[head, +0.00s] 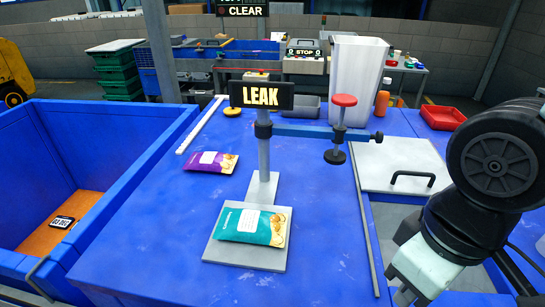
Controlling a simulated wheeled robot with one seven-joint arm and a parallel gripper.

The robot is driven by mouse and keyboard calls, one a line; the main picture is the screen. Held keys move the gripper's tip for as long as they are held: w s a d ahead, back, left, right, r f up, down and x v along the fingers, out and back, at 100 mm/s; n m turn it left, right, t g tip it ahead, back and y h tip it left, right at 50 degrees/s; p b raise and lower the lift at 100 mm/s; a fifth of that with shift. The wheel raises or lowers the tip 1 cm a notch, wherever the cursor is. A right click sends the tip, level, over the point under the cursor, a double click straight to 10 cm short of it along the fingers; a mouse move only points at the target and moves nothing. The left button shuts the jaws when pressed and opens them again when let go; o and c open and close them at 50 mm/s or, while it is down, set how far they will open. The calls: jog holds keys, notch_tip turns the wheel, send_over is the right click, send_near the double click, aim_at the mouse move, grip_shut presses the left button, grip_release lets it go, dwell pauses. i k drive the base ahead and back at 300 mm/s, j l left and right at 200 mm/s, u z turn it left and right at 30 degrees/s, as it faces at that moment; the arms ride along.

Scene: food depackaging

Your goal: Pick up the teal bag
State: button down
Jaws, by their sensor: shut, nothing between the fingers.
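The teal bag (251,226) lies flat on a grey square plate (225,250) at the foot of a grey post, near the front middle of the blue table. It has a white label and a food picture on its right side. My gripper (405,297) is at the lower right, pointing down, well to the right of the bag and apart from it. It is shut and empty; its tips are close to the bottom edge of the picture.
A post carries a LEAK sign (261,95) and a side arm with a red-topped plunger (342,115). A purple bag (211,162) lies behind left. A blue bin (110,125) stands left. A white container (355,80) and a handled grey lid (400,160) are at right.

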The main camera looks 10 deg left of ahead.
aim_at(275, 234)
jog(key=j+u, duration=0.1)
jog(key=j, duration=0.55)
jog(key=j+u, duration=0.1)
jog(key=j, duration=0.5)
jog(key=i+j+u, duration=0.1)
jog(key=j, duration=0.55)
jog(key=i+j+u, duration=0.15)
jog(key=j, duration=0.45)
